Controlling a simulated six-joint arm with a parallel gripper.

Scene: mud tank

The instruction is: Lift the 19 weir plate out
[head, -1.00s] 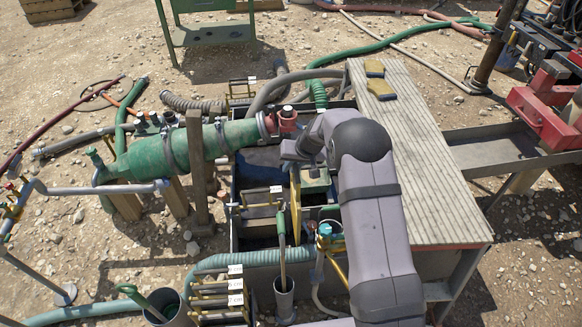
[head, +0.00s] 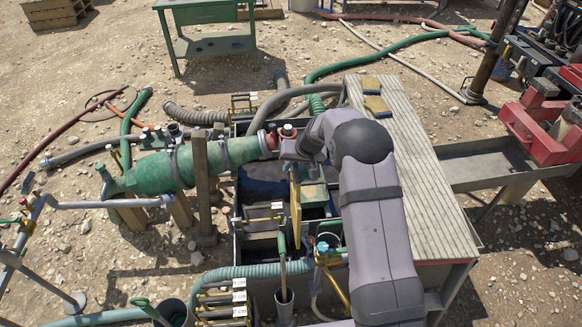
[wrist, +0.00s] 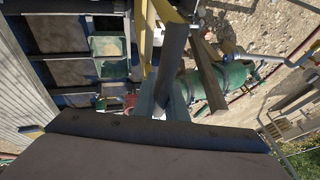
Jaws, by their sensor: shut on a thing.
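My gripper (head: 296,160) is over the mud tank (head: 240,220), at the right of the green cylinder's end. It is shut on a narrow yellow plate (head: 296,207), which stands upright, nearly edge-on, below it. I cannot read a number on this plate or tell whether its lower edge is clear of the tank. In the wrist view my gripper (wrist: 161,96) is partly hidden by its own body, with yellow parts (wrist: 174,14) beyond it. Another plate with a white label (head: 262,219) spans the tank at the left of the yellow one.
A rack of labelled plates (head: 222,304) stands at the front. A green cylinder (head: 175,170) lies along the tank's left. A ribbed walkway (head: 415,160) with yellow pads (head: 375,105) borders the right. A wooden post (head: 202,185) and handled tools stand close by.

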